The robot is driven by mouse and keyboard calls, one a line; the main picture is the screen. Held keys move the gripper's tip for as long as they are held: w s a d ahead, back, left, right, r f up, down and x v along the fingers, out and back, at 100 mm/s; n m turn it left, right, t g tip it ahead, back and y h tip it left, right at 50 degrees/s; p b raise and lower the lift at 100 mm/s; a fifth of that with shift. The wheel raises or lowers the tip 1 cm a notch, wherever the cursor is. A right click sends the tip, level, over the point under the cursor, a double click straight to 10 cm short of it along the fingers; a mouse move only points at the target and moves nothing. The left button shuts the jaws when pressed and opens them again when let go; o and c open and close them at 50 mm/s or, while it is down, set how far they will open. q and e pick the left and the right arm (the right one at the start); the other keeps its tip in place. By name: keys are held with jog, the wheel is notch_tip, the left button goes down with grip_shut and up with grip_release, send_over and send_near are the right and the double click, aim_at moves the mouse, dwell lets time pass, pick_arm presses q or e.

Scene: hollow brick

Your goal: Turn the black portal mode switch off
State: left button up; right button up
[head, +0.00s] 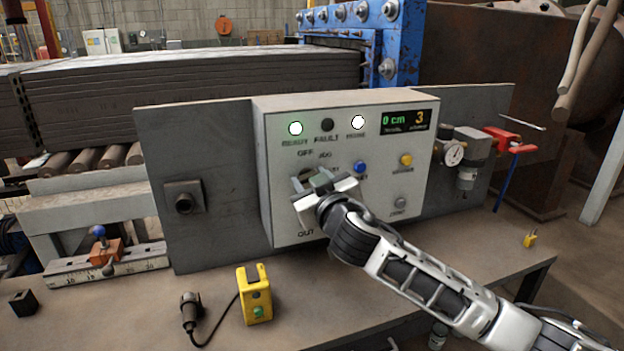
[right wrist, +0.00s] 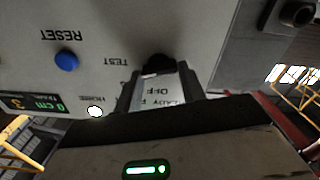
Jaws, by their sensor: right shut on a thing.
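The black portal mode switch (right wrist: 158,63) is a dark knob on the light grey control panel (head: 345,108). In the right wrist view it shows between the tips of my two fingers, with the labels OFF and TEST close by. In the head view my right gripper (head: 318,184) covers most of the switch, below the OFF and JOG labels. The right gripper is shut on the knob, against the panel face. Which mode the knob points to cannot be read. My left gripper is not in view.
A yellow pendant (head: 256,295) stands on the bench below.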

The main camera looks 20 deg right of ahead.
jog(key=shift+a+f+n+p, duration=0.1)
jog(key=shift+n+p, duration=0.15)
jog(key=shift+n, duration=3.3)
jog(key=shift+a+f+n+p, duration=0.1)
jog(key=shift+n+p, duration=0.15)
jog(key=shift+n, duration=3.6)
jog(key=o, duration=1)
jog(key=s+b, duration=0.1)
jog(key=s, duration=0.9)
jog(key=s+b, duration=0.1)
jog(key=s, duration=0.5)
jog(key=shift+d+b, duration=0.3)
